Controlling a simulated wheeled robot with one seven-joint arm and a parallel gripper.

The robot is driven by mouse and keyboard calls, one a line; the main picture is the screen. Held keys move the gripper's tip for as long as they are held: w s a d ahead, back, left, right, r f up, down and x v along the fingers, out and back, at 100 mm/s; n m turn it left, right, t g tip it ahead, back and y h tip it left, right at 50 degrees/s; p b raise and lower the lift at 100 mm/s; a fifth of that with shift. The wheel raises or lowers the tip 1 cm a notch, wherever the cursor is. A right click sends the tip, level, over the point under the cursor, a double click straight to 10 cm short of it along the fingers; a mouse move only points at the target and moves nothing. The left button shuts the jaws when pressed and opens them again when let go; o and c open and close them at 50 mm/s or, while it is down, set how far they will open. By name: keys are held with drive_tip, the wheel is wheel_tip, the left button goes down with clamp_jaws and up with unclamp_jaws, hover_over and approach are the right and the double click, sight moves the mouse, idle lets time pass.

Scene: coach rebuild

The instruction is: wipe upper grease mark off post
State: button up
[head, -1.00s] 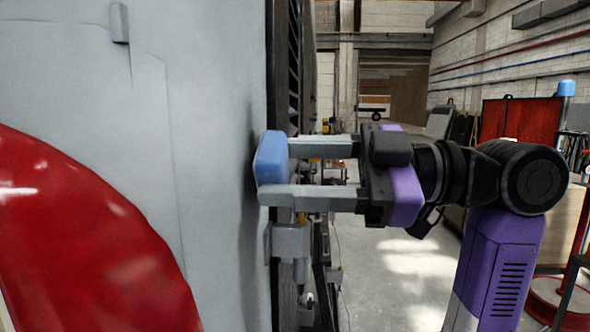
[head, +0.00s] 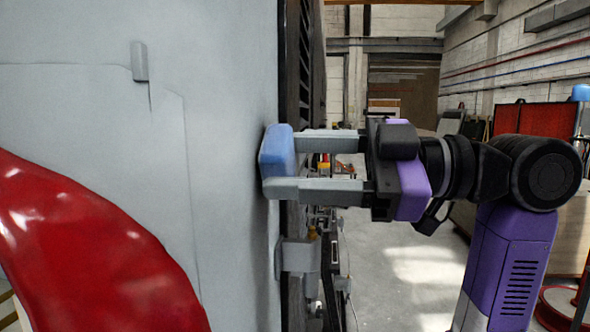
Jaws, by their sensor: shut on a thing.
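My gripper (head: 284,165) is shut on a blue block, seemingly a sponge (head: 276,151), with one pale finger above and one below. The sponge's left face is at the right edge of a large light-grey upright surface (head: 225,130) and seems to touch it. I cannot tell whether this surface is the post. No grease mark shows; any mark behind the sponge is hidden.
A glossy red curved panel (head: 95,250) fills the lower left. A grey bracket (head: 298,257) juts out below the gripper, beside a dark slatted edge (head: 304,60). Open floor (head: 405,265) lies to the right, with a red-panelled stand (head: 535,130) farther back.

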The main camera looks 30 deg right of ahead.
sight(263, 96)
drive_tip(key=shift+a+r+p, duration=0.1)
drive_tip(key=shift+r+p, duration=1.95)
drive_tip(key=shift+r, duration=1.55)
wheel_tip(263, 96, down, 10)
drive_tip(key=b, duration=0.9)
drive_tip(key=v, duration=0.6)
drive_tip(key=shift+b+v, duration=0.35)
drive_tip(key=shift+v, duration=1.15)
drive_tip(key=shift+w, duration=0.1)
